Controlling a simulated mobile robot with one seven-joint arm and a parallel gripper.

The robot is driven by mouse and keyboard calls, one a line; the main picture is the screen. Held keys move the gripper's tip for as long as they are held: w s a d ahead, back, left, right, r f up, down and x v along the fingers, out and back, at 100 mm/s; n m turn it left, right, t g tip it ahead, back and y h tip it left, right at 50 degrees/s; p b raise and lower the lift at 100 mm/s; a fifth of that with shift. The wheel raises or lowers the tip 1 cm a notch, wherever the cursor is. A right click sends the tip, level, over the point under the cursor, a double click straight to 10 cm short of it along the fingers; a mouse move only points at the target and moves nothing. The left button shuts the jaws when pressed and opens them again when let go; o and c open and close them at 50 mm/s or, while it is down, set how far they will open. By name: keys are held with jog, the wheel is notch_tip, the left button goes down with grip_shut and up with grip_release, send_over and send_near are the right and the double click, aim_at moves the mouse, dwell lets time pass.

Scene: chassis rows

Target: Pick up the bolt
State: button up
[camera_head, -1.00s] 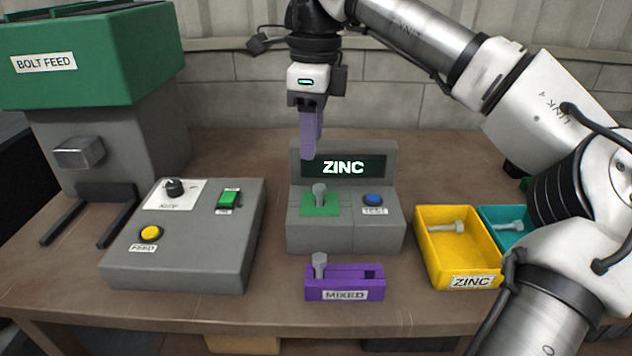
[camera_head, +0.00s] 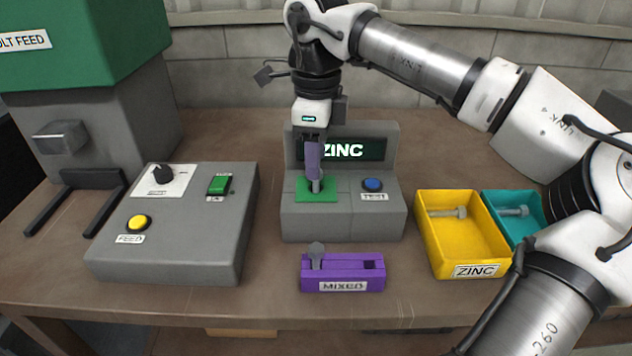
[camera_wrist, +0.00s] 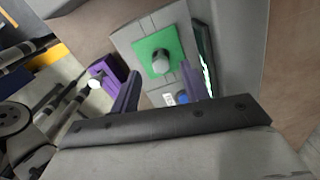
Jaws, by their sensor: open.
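A grey bolt (camera_head: 317,187) stands upright on the green pad (camera_head: 303,194) of the grey tester, whose screen (camera_head: 358,150) reads ZINC. My gripper (camera_head: 315,176) is over the pad, its purple fingers reaching down to the bolt's head and partly covering it in the head view. In the wrist view my gripper (camera_wrist: 159,74) is open, and the bolt's head (camera_wrist: 160,60) shows near the gap between the two fingertips. Whether the fingers touch the bolt is unclear.
A purple MIXED rack (camera_head: 340,272) in front holds another bolt (camera_head: 316,254). A yellow ZINC bin (camera_head: 428,238) and a teal bin (camera_head: 503,230), each with a bolt, stand right. The grey control box (camera_head: 185,263) and bolt feed (camera_head: 95,110) stand left.

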notch_tip(320, 180, down, 4)
jog(key=shift+w+f, duration=0.1)
jog(key=shift+f, duration=0.15)
grip_shut()
jog(key=shift+r, duration=0.1)
notch_tip(320, 180, up, 18)
jog(key=p, duration=0.1)
dwell(0.6)
jog(key=shift+p, duration=0.55)
